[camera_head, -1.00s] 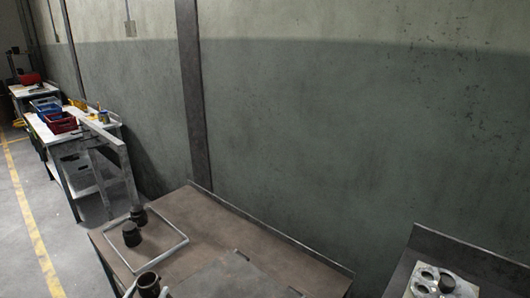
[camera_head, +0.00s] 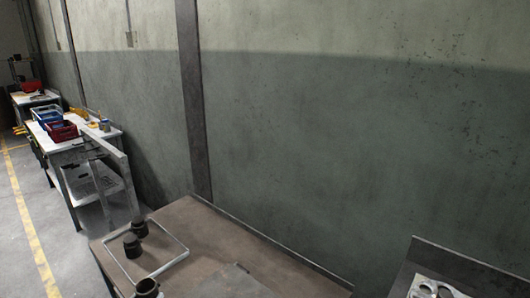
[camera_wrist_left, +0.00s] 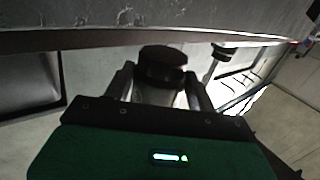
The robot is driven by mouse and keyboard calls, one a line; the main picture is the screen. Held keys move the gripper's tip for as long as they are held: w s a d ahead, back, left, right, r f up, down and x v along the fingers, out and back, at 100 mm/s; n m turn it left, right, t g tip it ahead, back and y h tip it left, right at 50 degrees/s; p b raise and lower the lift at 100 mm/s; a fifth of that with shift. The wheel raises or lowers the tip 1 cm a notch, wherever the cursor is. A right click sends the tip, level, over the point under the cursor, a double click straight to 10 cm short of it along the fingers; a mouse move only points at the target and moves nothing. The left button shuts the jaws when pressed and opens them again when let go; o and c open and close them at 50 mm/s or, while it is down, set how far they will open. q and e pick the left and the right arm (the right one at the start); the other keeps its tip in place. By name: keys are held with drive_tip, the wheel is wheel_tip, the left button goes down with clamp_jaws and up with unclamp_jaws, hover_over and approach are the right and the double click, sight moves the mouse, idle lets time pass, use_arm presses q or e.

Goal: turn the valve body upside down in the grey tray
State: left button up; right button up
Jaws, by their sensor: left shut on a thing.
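The grey tray (camera_head: 169,236) is a thin pale frame on the brown table. Two dark valve bodies stand in it, one in front (camera_head: 132,244) and one at its back corner (camera_head: 138,228). My left gripper (camera_wrist_left: 163,95) is shut on another dark, round valve body (camera_wrist_left: 163,66), its fingers on either side. In the head view this held valve body (camera_head: 147,287) shows at the bottom edge, in front of the tray, its open round end facing up. Its lower part and most of the gripper are cut off. My right gripper is not in view.
The brown table (camera_head: 215,240) has free room right of the tray. A raised edge runs along its back by the wall. A workbench with red and blue crates (camera_head: 62,131) stands far left.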

sight(140, 296)
use_arm(q)
wheel_tip(140, 296, up, 2)
drive_tip(key=shift+p, duration=0.55)
drive_tip(key=shift+r+p, duration=0.9)
drive_tip(key=shift+r, duration=0.05)
drive_tip(key=shift+r+p, duration=0.65)
drive_tip(key=shift+r, duration=0.15)
drive_tip(key=shift+f, duration=0.1)
